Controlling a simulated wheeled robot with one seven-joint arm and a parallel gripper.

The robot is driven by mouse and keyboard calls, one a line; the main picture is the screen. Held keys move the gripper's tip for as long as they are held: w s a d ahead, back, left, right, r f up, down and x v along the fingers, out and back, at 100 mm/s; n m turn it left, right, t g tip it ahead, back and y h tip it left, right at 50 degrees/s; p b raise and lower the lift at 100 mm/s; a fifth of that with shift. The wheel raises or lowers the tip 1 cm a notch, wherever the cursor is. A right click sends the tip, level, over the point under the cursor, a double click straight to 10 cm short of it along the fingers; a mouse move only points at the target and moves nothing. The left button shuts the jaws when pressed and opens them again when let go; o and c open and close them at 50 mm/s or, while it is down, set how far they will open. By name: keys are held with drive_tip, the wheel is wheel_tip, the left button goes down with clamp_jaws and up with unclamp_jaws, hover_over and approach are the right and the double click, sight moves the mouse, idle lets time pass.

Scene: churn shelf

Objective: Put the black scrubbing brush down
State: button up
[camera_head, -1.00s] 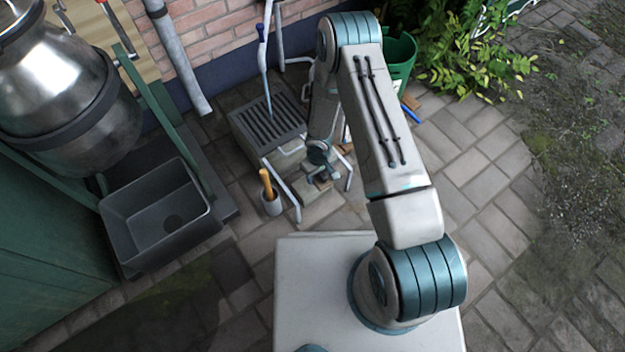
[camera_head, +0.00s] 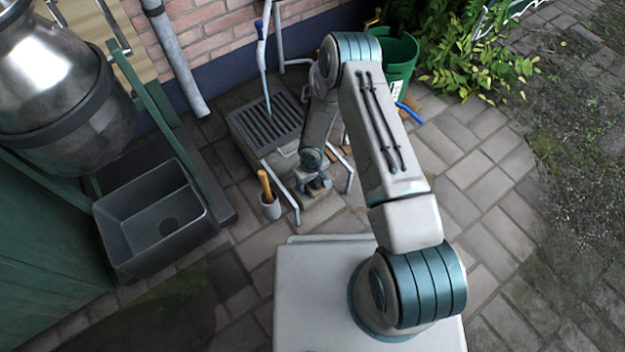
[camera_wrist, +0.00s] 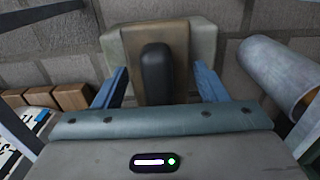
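In the wrist view, the black scrubbing brush (camera_wrist: 156,75) shows as a dark rounded shape against a brown and pale block-like surface (camera_wrist: 202,42). My gripper (camera_wrist: 160,70) has its two blue fingers spread wide, one on each side of the brush. A gap shows between each finger and the black part, so it is open around the brush and not touching its sides. In the head view my gripper (camera_head: 314,187) is low, just above the paving in front of the grated drain stand. The brush cannot be made out there.
A grey cup (camera_head: 270,208) with a wooden handle stands left of my gripper. Behind are the grated stand (camera_head: 245,128) and its pale tube legs. A dark basin (camera_head: 125,225) is at left, a green bucket (camera_head: 401,62) behind my arm. Paving at right is clear.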

drive_tip(key=shift+o, duration=0.2)
drive_tip(key=shift+r, duration=0.1)
wheel_tip(320, 180, up, 12)
drive_tip(key=p, duration=0.5)
drive_tip(key=shift+r+p, duration=0.15)
drive_tip(key=shift+p, duration=0.25)
drive_tip(key=d+r+m+h, duration=0.1)
drive_tip(key=d+r, duration=0.3)
drive_tip(key=r, duration=0.5)
drive_tip(key=d+r+m+t+h, duration=0.1)
drive_tip(key=d+r, duration=0.2)
drive_tip(key=r, duration=0.6)
drive_tip(key=d+r+m, duration=0.1)
drive_tip(key=d+r, duration=0.3)
drive_tip(key=r, duration=0.5)
drive_tip(key=s+d+r+m+y, duration=0.1)
drive_tip(key=s+r, duration=0.6)
drive_tip(key=s, duration=0.2)
drive_tip(key=s+d+r+m+y, duration=0.1)
drive_tip(key=s+r+m, duration=0.1)
drive_tip(key=s+r, duration=0.6)
drive_tip(key=shift+s+d+r+m, duration=0.2)
drive_tip(key=shift+s+d+m, duration=0.1)
drive_tip(key=shift+s, duration=0.4)
